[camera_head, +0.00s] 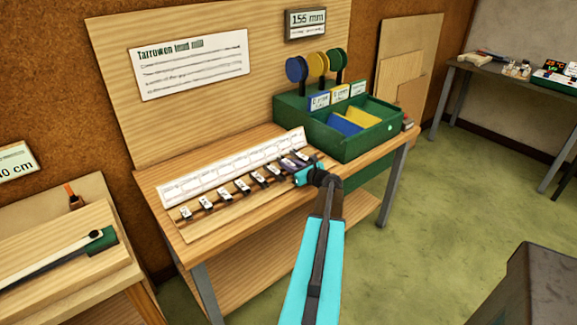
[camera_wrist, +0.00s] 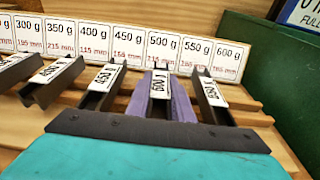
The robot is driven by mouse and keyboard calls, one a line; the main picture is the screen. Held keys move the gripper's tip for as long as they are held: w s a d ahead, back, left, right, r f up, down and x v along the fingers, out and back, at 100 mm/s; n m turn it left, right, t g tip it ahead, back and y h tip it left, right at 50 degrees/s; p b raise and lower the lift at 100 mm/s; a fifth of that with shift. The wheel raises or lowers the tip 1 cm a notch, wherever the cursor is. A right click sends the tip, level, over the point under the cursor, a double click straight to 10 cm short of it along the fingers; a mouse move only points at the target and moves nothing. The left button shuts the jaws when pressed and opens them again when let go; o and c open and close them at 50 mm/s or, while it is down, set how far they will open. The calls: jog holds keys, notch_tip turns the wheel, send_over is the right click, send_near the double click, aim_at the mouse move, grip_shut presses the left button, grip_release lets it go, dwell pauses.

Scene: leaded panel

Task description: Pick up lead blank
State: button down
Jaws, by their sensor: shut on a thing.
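A row of dark lead blanks (camera_head: 225,194) with white tags lies on a wooden rack on the bench. They also show in the wrist view (camera_wrist: 98,90), under a strip of weight cards. My gripper (camera_head: 301,173) is at the right end of the row. In the wrist view its dark bar and teal body fill the bottom. It is shut on a lead blank (camera_wrist: 160,84), with purple strips along both sides of it.
Another blank (camera_wrist: 210,98) lies close on the right. A green bin (camera_head: 372,138) with blue and yellow contents stands behind and right of my gripper, with coloured discs (camera_head: 317,65) above it. A sign board (camera_head: 190,62) rises behind. Another bench (camera_head: 60,255) is at left; open floor lies right.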

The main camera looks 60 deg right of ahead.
aim_at(289, 162)
jog(key=shift+r, duration=0.2)
jog(key=shift+r+b, duration=0.3)
jog(key=shift+r, duration=1.4)
jog(key=a+f+b+v, duration=0.1)
jog(key=a+b+v, duration=0.1)
jog(key=v, duration=1.3)
jog(key=shift+a+f+b, duration=0.3)
jog(key=shift+a+b, duration=0.15)
jog(key=shift+b, duration=0.25)
jog(key=shift+s, duration=0.1)
jog(key=shift+s, duration=0.1)
